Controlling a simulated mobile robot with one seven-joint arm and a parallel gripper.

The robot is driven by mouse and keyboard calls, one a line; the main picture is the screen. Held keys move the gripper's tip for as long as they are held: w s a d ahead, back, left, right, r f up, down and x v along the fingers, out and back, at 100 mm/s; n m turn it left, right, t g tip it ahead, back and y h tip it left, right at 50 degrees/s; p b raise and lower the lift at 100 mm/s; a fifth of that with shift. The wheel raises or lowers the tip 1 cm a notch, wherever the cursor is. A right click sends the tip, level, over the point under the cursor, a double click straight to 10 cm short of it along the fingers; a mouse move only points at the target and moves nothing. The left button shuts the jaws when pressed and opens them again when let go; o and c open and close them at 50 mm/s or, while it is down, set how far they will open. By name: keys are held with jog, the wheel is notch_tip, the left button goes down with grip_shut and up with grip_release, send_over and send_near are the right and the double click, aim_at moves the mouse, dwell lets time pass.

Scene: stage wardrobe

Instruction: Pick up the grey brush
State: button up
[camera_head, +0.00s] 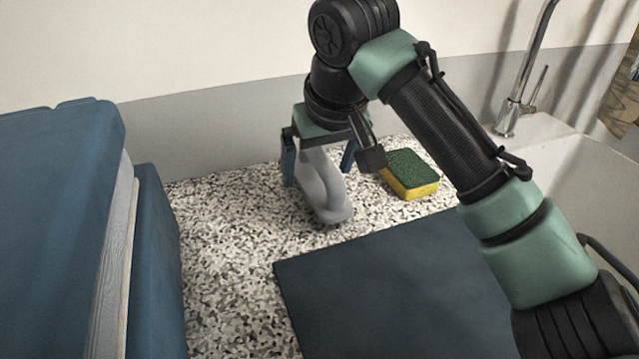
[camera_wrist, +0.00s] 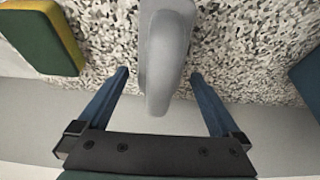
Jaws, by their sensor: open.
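The grey brush (camera_head: 323,189) stands on the speckled counter under my gripper, with its curved handle up. It also shows in the wrist view (camera_wrist: 167,62), at the top middle. My gripper (camera_head: 318,172) points down over it with blue fingers apart. In the wrist view, the fingers (camera_wrist: 163,80) sit on either side of the brush handle with a gap at each side. The underside of the brush is hidden.
A green and yellow sponge (camera_head: 409,174) lies just right of the brush. A dark mat (camera_head: 390,290) lies in front. A blue cabinet (camera_head: 60,210) stands at left. A sink (camera_head: 570,170) with a tap (camera_head: 525,80) is at right. A wall (camera_head: 220,130) is behind.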

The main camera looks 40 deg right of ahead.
jog(key=shift+w+d+f, duration=0.1)
jog(key=shift+w+f, duration=0.1)
jog(key=shift+f, duration=0.45)
jog(key=c, duration=1.4)
jog(key=shift+r, duration=0.1)
notch_tip(320, 180, up, 10)
jog(key=p, duration=0.2)
jog(key=shift+p, duration=0.4)
jog(key=o, duration=0.8)
jog(key=c, duration=0.5)
